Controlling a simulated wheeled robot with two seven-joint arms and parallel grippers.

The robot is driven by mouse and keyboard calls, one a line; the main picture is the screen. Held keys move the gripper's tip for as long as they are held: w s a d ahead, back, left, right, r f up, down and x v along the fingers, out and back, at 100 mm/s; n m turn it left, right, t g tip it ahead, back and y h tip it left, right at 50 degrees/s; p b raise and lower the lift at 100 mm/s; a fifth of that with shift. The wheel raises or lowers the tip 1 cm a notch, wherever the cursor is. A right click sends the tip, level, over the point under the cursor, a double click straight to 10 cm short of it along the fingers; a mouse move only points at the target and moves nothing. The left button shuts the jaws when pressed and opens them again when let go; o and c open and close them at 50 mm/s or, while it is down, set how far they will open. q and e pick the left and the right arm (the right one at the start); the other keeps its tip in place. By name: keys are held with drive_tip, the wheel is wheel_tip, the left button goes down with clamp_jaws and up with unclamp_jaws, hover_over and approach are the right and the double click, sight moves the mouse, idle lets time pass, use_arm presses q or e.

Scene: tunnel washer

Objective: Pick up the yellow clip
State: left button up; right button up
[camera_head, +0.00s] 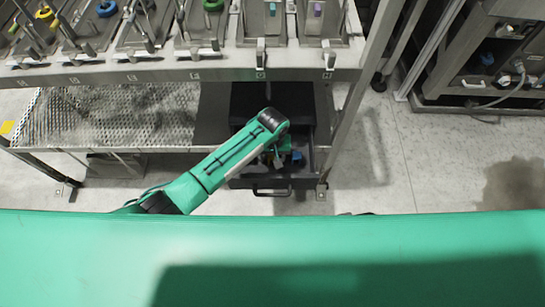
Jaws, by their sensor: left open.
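I cannot make out a yellow clip with certainty; a yellow ring (45,13) shows on the bench top at the far left, but I cannot tell that it is a clip. My left arm reaches from the lower left, and its gripper (276,158) is over or in the open black drawer (247,182) under the bench. The gripper is open, small and partly hidden by the arm. A small blue item (296,156) shows beside it in the drawer. Most of the drawer's inside is dark or hidden. My right gripper is out of view.
The metal bench (150,75) carries several tray stations with coloured rings. A mesh shelf (110,112) lies below, left of the drawer. A bench leg (345,125) stands just right of the drawer. A machine (490,60) stands at right; the floor between is clear.

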use_arm(q)
drive_tip(key=c, duration=1)
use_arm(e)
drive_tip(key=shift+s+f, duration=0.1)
use_arm(q)
drive_tip(key=shift+r, duration=0.1)
drive_tip(key=shift+c, duration=0.2)
